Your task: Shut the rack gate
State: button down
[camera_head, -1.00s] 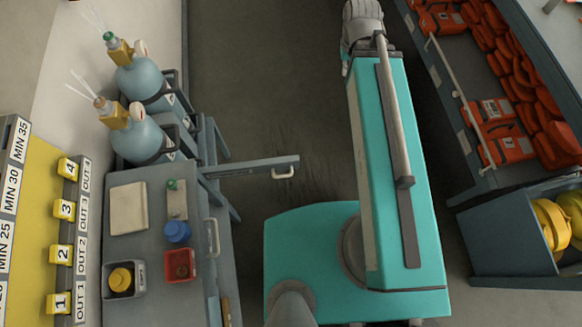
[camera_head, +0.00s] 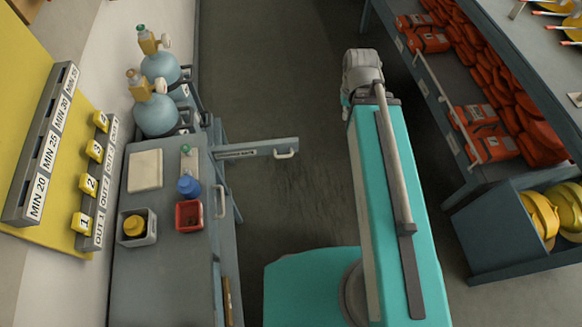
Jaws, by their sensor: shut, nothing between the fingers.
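The rack gate (camera_head: 256,149) is a grey bar with a label and a light handle (camera_head: 286,155) near its free end. It stands open, sticking out to the right from the cylinder rack (camera_head: 190,109) into the aisle. Two pale blue cylinders (camera_head: 156,115) with yellow collars stand in the rack. My turquoise arm lies to the right of the gate, apart from it, pointing up the picture. My gripper does not show; only grey wrist parts are seen at the arm's far end.
A grey bench (camera_head: 165,262) at left carries a blue-capped item (camera_head: 188,186), a red bin (camera_head: 189,216) and a grey bin (camera_head: 137,228). Shelves with red packs (camera_head: 487,133) and a bin of yellow items (camera_head: 541,222) stand at right. Floor (camera_head: 275,90) beyond the gate is clear.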

aim_at(275, 147)
jog(key=k, duration=0.9)
jog(key=u, duration=0.3)
